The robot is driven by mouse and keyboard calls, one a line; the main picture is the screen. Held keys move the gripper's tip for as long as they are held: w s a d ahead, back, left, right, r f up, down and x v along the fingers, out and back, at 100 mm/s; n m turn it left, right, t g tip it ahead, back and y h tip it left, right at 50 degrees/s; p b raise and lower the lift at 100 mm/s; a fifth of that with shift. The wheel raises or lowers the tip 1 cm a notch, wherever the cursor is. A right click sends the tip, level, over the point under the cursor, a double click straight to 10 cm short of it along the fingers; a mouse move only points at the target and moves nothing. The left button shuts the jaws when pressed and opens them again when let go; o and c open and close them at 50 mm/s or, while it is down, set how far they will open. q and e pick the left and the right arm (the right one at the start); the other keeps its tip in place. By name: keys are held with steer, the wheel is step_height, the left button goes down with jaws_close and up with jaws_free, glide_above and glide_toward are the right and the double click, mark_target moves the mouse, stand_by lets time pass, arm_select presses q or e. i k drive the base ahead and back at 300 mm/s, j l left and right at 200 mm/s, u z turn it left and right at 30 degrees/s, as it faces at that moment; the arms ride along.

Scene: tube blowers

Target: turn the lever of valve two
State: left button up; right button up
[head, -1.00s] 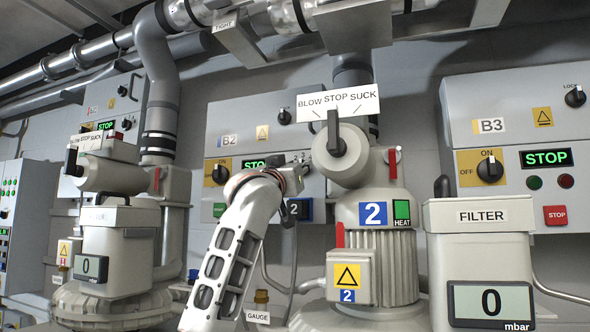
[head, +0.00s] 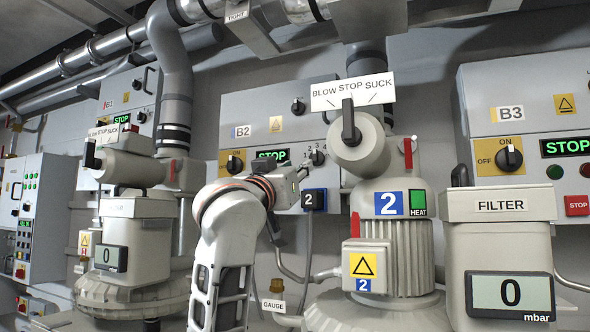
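Valve two is the grey round housing (head: 364,150) on the blower marked 2. Its black lever (head: 350,124) stands upright under the BLOW STOP SUCK sign (head: 352,91), pointing at STOP. My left gripper (head: 303,171) is in front of the B2 panel, left of and below the lever and apart from it. Its fingers point to the right and show small and nearly edge-on, so I cannot tell whether they are open. Nothing shows held in them. My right gripper is not in view.
The B2 panel (head: 236,142) with its switches is behind my gripper. A red handle (head: 408,153) is right of valve two. The filter box (head: 500,205) with its 0 mbar display is at the right. Another blower (head: 140,225) stands at the left.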

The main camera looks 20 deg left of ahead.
mark_target(352, 135)
steer(key=k, duration=1)
